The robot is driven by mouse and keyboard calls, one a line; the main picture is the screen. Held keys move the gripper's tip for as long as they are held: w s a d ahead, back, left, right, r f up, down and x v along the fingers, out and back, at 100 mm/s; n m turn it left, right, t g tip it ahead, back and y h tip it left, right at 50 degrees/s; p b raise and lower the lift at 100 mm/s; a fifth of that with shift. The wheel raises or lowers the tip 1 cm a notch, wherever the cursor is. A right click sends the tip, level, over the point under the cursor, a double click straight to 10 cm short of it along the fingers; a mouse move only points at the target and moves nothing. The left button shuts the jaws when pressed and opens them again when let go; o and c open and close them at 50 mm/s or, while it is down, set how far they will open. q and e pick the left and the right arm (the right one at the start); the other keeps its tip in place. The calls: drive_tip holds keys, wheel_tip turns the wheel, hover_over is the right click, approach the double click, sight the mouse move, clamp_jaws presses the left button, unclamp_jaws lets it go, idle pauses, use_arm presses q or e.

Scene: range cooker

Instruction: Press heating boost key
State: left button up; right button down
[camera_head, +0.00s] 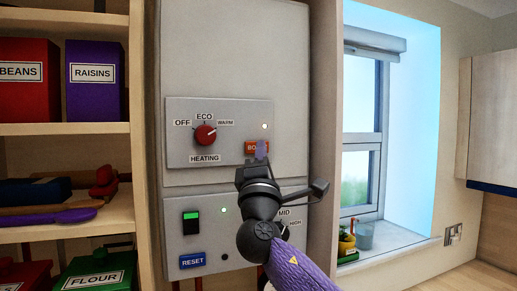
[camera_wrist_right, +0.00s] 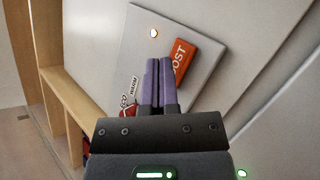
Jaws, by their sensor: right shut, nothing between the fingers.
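The heating boost key (camera_head: 251,147) is a small orange-red key on the right of the upper grey heating panel (camera_head: 227,150), below a lit lamp (camera_head: 265,126). My right gripper (camera_head: 262,150) is in front of it and covers the right part of its label. In the right wrist view the boost key (camera_wrist_right: 189,57) lies just right of the purple fingertips (camera_wrist_right: 158,62). The fingers are shut together and empty. I cannot tell whether they touch the key or panel. My left gripper is not in view.
A red heating knob (camera_head: 205,134) sits left of the boost key. A lower panel holds a green-lit switch (camera_head: 191,222) and a blue reset key (camera_head: 192,261). Wooden shelves (camera_head: 60,128) with boxes stand at the left. A window (camera_head: 362,130) is at the right.

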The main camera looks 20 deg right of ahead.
idle(0.6)
drive_tip(key=shift+w+b, duration=0.3)
drive_tip(key=shift+w, duration=0.2)
drive_tip(key=s, duration=0.7)
drive_tip(key=shift+a, duration=0.2)
idle(0.4)
